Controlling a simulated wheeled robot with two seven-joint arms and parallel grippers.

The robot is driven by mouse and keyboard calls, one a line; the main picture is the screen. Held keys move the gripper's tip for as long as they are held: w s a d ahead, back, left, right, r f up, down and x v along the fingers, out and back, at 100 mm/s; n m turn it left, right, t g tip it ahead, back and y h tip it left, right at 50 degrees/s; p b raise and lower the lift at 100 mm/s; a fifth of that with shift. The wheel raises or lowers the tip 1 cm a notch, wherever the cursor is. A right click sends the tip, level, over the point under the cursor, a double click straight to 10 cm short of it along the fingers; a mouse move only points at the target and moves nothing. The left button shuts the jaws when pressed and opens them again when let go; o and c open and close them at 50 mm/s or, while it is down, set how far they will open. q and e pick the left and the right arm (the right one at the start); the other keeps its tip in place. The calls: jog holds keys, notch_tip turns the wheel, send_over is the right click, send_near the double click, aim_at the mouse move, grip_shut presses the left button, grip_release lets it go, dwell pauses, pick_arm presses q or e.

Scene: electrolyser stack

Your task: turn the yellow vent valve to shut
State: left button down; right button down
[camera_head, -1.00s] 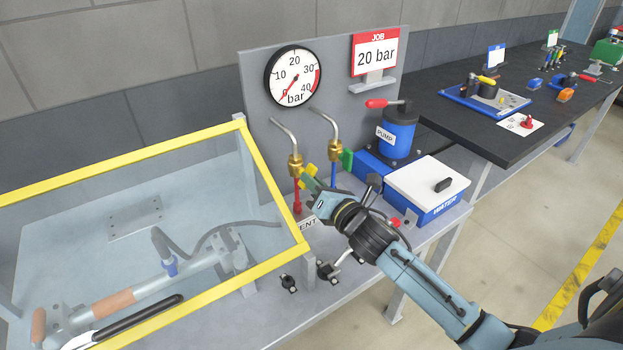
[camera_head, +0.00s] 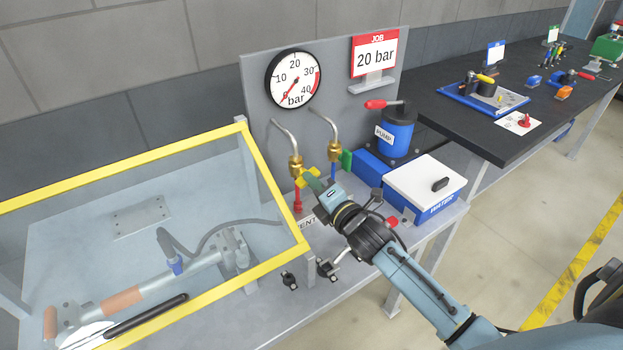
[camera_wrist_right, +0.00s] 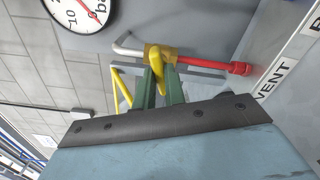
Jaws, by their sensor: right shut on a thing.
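The yellow vent valve handle (camera_head: 307,178) sits on a brass fitting (camera_head: 295,163) on the left pipe, above a red hose end. My right gripper (camera_head: 315,184) is at the handle. In the right wrist view, the green fingers of the gripper (camera_wrist_right: 162,88) are shut on the yellow handle (camera_wrist_right: 157,66), one finger on each side. The brass valve body (camera_wrist_right: 168,54) and red hose end (camera_wrist_right: 238,68) show just beyond. The VENT label (camera_head: 306,221) is partly hidden by my right gripper. My left gripper is not in view.
The gauge (camera_head: 293,79) has its red needle near 0. The blue pump (camera_head: 396,132) and WATER box (camera_head: 425,188) stand to the right. A yellow-edged clear guard (camera_head: 275,262) covers the left of the bench. A second brass fitting (camera_head: 335,150) is close to my gripper.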

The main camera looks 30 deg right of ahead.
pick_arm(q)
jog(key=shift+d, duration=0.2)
pick_arm(e)
jog(key=m+p, duration=0.2)
jog(key=m, duration=0.2)
jog(key=c, duration=1.6)
grip_release()
jog(key=shift+o, duration=1.4)
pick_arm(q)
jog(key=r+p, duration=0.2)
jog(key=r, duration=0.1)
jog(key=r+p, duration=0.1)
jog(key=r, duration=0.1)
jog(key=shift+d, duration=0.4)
pick_arm(e)
jog(key=s, duration=0.7)
jog(key=shift+d, duration=0.3)
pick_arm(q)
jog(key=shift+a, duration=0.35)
